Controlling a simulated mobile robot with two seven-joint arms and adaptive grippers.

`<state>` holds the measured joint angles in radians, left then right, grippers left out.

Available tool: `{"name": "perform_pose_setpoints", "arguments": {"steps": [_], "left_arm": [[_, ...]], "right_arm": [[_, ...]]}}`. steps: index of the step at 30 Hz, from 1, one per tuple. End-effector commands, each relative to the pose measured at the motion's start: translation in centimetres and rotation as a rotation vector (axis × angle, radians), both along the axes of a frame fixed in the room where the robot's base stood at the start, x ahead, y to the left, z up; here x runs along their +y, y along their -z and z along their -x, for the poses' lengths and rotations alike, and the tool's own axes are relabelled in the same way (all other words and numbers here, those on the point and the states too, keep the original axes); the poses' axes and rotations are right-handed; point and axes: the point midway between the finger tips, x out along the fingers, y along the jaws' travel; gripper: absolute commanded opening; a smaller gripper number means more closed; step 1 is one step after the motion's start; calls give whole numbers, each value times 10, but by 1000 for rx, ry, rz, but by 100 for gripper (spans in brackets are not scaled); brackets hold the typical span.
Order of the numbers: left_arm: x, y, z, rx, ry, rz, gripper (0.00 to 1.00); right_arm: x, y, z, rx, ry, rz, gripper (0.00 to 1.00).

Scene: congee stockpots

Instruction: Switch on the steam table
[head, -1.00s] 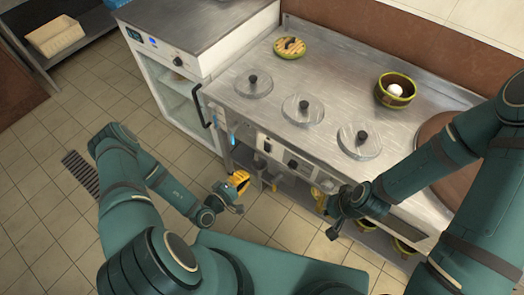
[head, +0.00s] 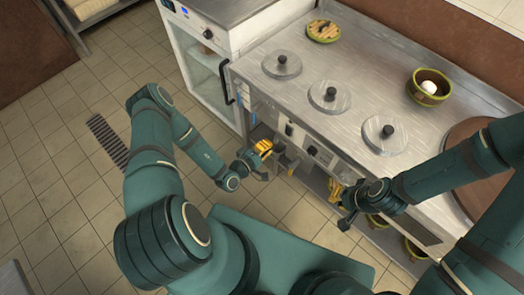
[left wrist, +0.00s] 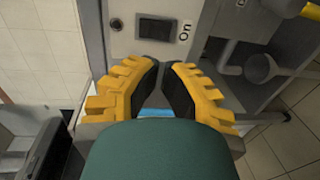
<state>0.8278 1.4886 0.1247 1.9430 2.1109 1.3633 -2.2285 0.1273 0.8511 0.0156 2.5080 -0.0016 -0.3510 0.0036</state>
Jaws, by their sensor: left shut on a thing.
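The steam table (head: 340,45) is a steel counter, with controls on its front panel. A black switch (left wrist: 158,30) beside the word "On" shows on that panel in the left wrist view. My left gripper (head: 264,150), with yellow fingers, is close in front of the panel. In the left wrist view its fingertips (left wrist: 167,65) are drawn together just below the switch, with a small gap showing. What lies between them is hidden, and contact with the switch cannot be told. My right gripper (head: 340,192) is low by the front, to the right; its jaw opening is unclear.
Three round lids (head: 329,96) with black knobs sit on the counter. A plate of food (head: 323,31) and a green-rimmed bowl (head: 429,87) stand behind. A white glass-door cabinet (head: 205,55) adjoins at left.

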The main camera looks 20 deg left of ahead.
Motion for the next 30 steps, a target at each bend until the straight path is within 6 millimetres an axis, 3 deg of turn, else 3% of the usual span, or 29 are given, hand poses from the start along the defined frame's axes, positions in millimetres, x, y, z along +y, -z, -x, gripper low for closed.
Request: {"name": "perform_pose_setpoints", "arguments": {"steps": [6, 13, 30], "left_arm": [[-16, 7, -41, -2, 1, 0, 0], [-27, 11, -70, -1, 0, 0, 0], [-31, 12, -81, -8, 0, 3, 0]], "right_arm": [[0, 12, -2, -5, 1, 1, 0], [-1, 22, -4, -9, 3, 2, 0], [-1, 24, -5, -12, 2, 3, 0]]}}
